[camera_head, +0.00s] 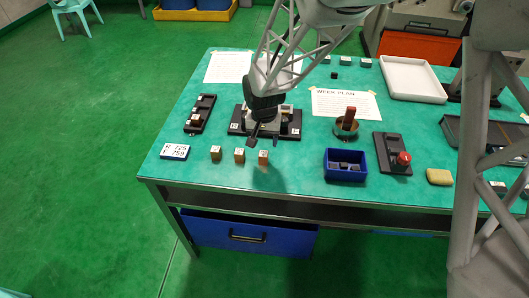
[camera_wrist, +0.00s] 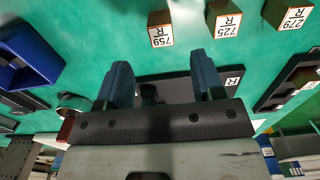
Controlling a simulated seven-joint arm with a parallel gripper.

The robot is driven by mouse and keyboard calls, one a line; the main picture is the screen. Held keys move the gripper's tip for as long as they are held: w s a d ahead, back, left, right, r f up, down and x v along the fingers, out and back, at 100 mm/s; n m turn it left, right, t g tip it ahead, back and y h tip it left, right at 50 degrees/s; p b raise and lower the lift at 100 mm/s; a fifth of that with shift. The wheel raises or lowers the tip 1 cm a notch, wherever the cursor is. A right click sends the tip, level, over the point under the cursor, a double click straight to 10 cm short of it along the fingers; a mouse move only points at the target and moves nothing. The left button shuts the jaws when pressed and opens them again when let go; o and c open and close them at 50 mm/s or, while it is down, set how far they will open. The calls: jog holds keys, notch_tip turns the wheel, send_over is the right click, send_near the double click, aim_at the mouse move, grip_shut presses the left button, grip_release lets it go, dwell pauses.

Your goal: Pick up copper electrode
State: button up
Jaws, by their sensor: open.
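Three small brown-gold blocks with white labels, the likely electrodes, stand in a row near the table's front edge: a left block (camera_head: 216,152), a middle block (camera_head: 239,155) and a right block (camera_head: 263,158). In the wrist view they are apart, with the block labelled 759 (camera_wrist: 160,28), the block labelled 725 (camera_wrist: 225,20) and the block labelled 279 (camera_wrist: 290,14). I cannot tell by colour which is copper. My gripper (camera_head: 263,141) is open and empty, above and just behind the right block; it also shows in the wrist view (camera_wrist: 163,82).
A black fixture plate (camera_head: 291,131) lies behind and partly under my gripper. A sign reading R 725 and a second number (camera_head: 174,152) stands left of the blocks. A blue bin (camera_head: 345,174) holds dark pieces at right. A black slotted rack (camera_head: 192,128) lies at left.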

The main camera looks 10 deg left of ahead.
aim_at(263, 153)
jog(key=shift+f, duration=1.25)
jog(key=shift+f, duration=2.65)
grip_shut()
